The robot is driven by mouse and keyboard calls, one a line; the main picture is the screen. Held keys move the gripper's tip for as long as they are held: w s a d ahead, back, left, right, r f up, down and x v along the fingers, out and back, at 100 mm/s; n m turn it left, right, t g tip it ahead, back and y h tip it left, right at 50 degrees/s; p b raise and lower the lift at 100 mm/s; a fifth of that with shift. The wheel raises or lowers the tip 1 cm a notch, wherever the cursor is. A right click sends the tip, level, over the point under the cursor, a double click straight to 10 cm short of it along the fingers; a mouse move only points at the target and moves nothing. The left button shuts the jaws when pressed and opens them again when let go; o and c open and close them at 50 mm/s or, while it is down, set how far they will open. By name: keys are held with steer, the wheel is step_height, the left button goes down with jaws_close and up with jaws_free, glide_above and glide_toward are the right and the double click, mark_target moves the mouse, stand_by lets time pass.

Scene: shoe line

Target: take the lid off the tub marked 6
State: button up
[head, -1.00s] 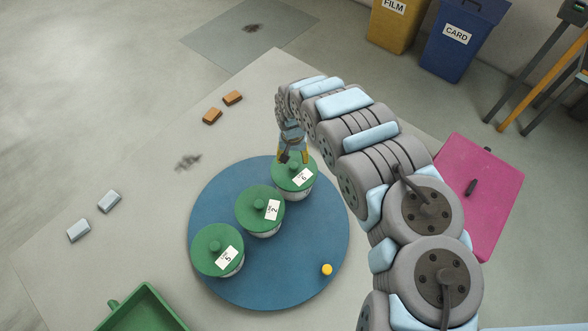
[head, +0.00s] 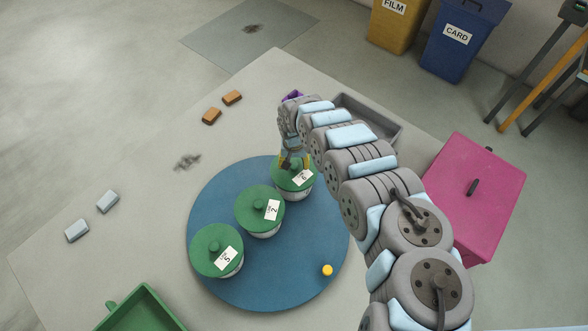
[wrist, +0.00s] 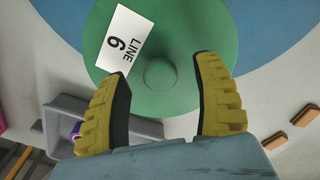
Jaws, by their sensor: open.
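The tub marked 6 (head: 294,190) stands at the back right of the round blue mat, with its green lid (head: 285,182) on. In the wrist view the lid (wrist: 195,30) bears a white label reading LINE 6 (wrist: 125,40) and a round knob (wrist: 160,74). My gripper (head: 294,165) is over this lid. In the wrist view its yellow fingers (wrist: 163,85) are open, one on each side of the knob and apart from it. I cannot tell the height of the fingertips over the lid.
Tubs marked 2 (head: 259,208) and 5 (head: 217,250) stand on the blue mat (head: 300,270), with a yellow knob (head: 327,270) near its front. A green bin (head: 140,310) is at front left.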

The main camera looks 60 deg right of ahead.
steer(key=shift+a+f, duration=0.1)
steer(key=shift+f, duration=0.7)
steer(key=shift+c, duration=0.3)
jaws_close()
